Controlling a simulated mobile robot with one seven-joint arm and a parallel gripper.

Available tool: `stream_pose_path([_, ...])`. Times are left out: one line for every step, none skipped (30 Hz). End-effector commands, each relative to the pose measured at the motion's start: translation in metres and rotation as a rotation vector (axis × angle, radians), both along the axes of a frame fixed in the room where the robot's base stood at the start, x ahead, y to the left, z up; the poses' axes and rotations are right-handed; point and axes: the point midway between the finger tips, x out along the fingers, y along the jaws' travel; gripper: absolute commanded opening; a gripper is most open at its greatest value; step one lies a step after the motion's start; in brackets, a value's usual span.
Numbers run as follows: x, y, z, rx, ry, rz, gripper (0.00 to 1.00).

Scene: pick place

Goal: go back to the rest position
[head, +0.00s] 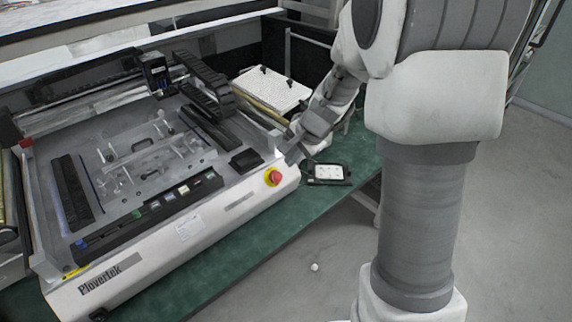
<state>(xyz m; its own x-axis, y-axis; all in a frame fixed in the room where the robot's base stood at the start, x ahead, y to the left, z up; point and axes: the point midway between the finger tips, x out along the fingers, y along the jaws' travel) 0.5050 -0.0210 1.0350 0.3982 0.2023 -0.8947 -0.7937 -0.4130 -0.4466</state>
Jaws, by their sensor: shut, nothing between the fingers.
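My gripper (291,154) shows in the head view at the end of my white and grey arm. It is shut and empty, low over the right end of the white machine. It is just left of a small black-framed tray (312,179) with a pale panel and dark spots. I cannot tell whether the gripper touches the machine's edge. My arm hides part of the table behind it.
The Plovertek machine (140,262) with a red emergency button (273,177) fills the left side of the green table (262,235). A white perforated plate (272,89) lies at the back. A small white object (315,267) lies on the open grey floor.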

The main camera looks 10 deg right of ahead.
Motion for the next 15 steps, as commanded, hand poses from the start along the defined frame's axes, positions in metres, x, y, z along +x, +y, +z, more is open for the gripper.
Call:
stream_pose_path([-0.0021, -0.0010, 0.0055, 0.000, 0.000, 0.000, 0.00])
stream_pose_path([-0.0030, -0.0016, 0.0076, -0.001, 0.000, 0.000, 0.00])
stream_pose_path([-0.0039, -0.0023, 0.0095, -0.001, 0.000, 0.000, 0.00])
stream_pose_path([-0.0045, -0.0026, 0.0105, 0.000, 0.000, -0.001, 0.00])
stream_pose_path([-0.0049, -0.0028, 0.0111, 0.000, 0.000, -0.001, 0.00])
stream_pose_path([-0.0054, -0.0030, 0.0117, 0.000, 0.001, -0.001, 0.00])
stream_pose_path([-0.0056, -0.0031, 0.0118, 0.000, 0.001, -0.001, 0.00])
stream_pose_path([-0.0057, -0.0030, 0.0119, 0.000, 0.001, -0.001, 0.00])
stream_pose_path([-0.0057, -0.0030, 0.0119, 0.000, 0.001, -0.001, 0.00])
stream_pose_path([-0.0057, -0.0030, 0.0118, 0.000, 0.001, -0.001, 0.00])
stream_pose_path([-0.0057, -0.0030, 0.0118, 0.000, 0.001, -0.001, 0.00])
stream_pose_path([-0.0056, -0.0030, 0.0117, 0.000, 0.001, -0.001, 0.00])
stream_pose_path([-0.0056, -0.0030, 0.0117, 0.000, 0.001, -0.001, 0.00])
stream_pose_path([-0.0056, -0.0030, 0.0117, 0.000, 0.001, -0.001, 0.00])
stream_pose_path([-0.0056, -0.0030, 0.0117, 0.000, 0.001, -0.001, 0.00])
